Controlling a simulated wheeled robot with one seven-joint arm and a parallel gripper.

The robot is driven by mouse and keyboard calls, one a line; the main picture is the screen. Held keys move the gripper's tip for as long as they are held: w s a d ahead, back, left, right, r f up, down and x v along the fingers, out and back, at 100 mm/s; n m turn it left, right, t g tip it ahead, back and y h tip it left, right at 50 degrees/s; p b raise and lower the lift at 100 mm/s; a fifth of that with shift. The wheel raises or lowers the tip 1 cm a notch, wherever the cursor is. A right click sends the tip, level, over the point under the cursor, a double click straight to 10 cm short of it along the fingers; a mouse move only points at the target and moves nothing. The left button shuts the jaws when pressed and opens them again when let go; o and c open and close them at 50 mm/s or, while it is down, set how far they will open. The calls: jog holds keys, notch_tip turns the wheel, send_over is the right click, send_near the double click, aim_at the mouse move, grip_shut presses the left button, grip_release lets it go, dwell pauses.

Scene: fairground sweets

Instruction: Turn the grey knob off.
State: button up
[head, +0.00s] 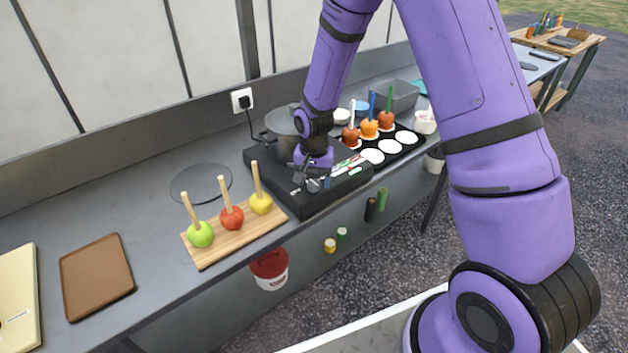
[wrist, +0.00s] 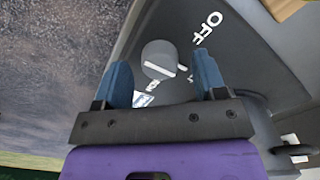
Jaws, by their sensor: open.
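The grey knob (wrist: 158,57) shows in the wrist view between the two blue fingertips of my open gripper (wrist: 163,78). It has a white mark on its face, and the word OFF (wrist: 208,28) is printed on the dark panel to its upper right. In the head view my gripper (head: 312,184) is low at the front of the black cooker (head: 308,207), and the knob (head: 314,186) is small there and partly hidden.
A grey pot (head: 283,137) stands on the cooker behind my arm. A wooden board (head: 222,250) with three apples on sticks is to the left. A black tray (head: 397,150) with white discs and coated apples is to the right. A red-and-white bucket (head: 271,273) is below the counter.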

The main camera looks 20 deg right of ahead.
jog(key=shift+f, duration=0.35)
jog(key=shift+c, duration=0.5)
jog(key=c, duration=0.8)
jog(key=shift+n, duration=0.3)
jog(key=n, duration=1.3)
